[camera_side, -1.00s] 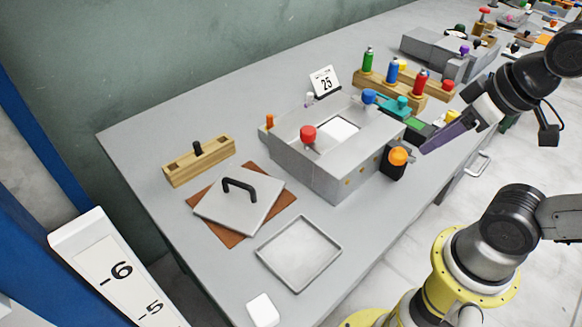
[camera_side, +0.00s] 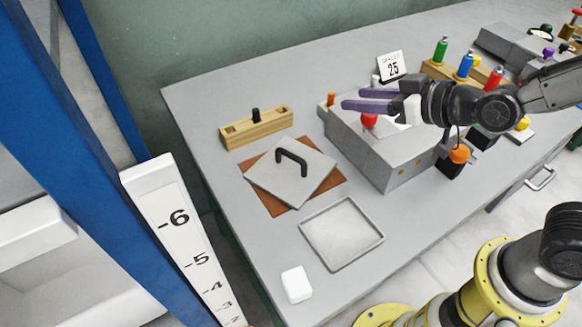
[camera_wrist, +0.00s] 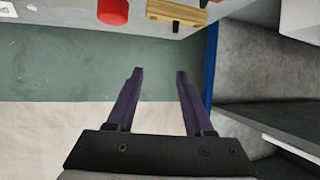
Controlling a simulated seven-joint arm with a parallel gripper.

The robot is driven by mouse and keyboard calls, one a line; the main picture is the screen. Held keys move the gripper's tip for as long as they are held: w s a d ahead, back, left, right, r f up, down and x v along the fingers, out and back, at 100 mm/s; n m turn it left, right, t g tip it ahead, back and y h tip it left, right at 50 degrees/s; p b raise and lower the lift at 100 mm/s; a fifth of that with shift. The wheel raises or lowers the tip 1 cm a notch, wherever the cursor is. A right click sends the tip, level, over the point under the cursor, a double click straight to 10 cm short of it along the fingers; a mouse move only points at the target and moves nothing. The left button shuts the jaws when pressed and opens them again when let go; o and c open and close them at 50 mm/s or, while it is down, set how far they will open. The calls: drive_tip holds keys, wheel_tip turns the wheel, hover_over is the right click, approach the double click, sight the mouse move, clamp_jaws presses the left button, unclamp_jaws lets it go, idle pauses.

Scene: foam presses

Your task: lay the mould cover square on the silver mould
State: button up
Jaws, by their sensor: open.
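The mould cover, a flat grey square plate (camera_side: 268,183) with a black arched handle (camera_side: 291,157), lies on a brown mat (camera_side: 327,184). It is turned relative to the mat, so mat corners show around it. The fingers also show apart in the wrist view (camera_wrist: 159,71).
A wooden block with a black knob (camera_side: 256,130) stands behind the cover. An empty shallow tray (camera_side: 342,235) and a white block (camera_side: 296,284) lie in front. Clear table lies left of the mat.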

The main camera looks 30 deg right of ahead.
drive_tip(key=n+g, duration=0.2)
approach(293, 155)
drive_tip(key=s+d+r, duration=0.1)
drive_tip(key=s+d, duration=0.1)
drive_tip(key=shift+y, duration=0.5)
drive_tip(key=x, duration=1.3)
drive_tip(key=shift+w+a+f, duration=0.15)
drive_tip(key=shift+w+a, duration=0.05)
drive_tip(key=shift+a, duration=0.05)
clamp_jaws()
